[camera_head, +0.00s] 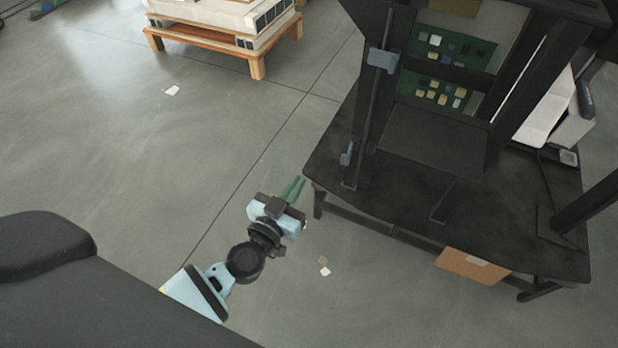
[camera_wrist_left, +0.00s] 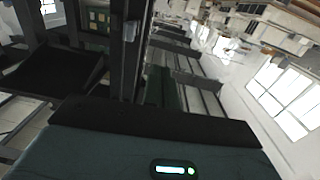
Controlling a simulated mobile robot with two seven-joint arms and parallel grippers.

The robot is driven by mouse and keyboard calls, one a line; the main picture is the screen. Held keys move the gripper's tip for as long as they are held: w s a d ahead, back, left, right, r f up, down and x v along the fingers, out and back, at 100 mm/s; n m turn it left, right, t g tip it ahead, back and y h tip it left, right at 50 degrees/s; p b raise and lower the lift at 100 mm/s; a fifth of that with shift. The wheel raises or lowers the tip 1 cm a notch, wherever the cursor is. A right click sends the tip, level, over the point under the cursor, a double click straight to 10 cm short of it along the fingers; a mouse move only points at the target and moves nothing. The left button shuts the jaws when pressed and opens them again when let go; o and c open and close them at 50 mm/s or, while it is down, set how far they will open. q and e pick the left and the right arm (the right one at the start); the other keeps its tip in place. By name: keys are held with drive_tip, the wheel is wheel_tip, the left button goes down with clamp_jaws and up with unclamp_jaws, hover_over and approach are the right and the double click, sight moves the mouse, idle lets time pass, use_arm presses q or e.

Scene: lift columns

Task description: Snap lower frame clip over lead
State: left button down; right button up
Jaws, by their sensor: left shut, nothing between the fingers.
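The lower frame clip (camera_head: 347,154) is a small grey-blue piece low on the left post of the dark frame (camera_head: 372,100). A thin line, seemingly the lead (camera_head: 366,125), runs down that post from a larger grey-blue upper clip (camera_head: 382,59). I cannot tell whether the lower clip is open or closed over it. My left gripper (camera_head: 300,181) has green fingers, shut and empty. In the head view it is left of the table corner, apart from the lower clip. Its fingers are not clear in the left wrist view. My right gripper is not in view.
The dark table (camera_head: 480,215) carries the frame, which holds green circuit boards (camera_head: 450,50). A brown cardboard-like panel (camera_head: 472,266) is at the table's front edge. A wooden pallet (camera_head: 215,42) with a load stands at the back. Floor left of the table is mostly clear.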

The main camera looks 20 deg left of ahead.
use_arm(q)
drive_tip(key=w+d+f+b, duration=0.1)
drive_tip(key=w+b, duration=0.1)
drive_tip(key=w, duration=1.1)
drive_tip(key=shift+d+y, duration=0.3)
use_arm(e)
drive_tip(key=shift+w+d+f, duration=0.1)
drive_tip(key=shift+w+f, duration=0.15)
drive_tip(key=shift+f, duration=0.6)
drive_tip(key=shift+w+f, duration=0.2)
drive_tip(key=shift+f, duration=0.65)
use_arm(q)
drive_tip(key=shift+s+f, duration=0.1)
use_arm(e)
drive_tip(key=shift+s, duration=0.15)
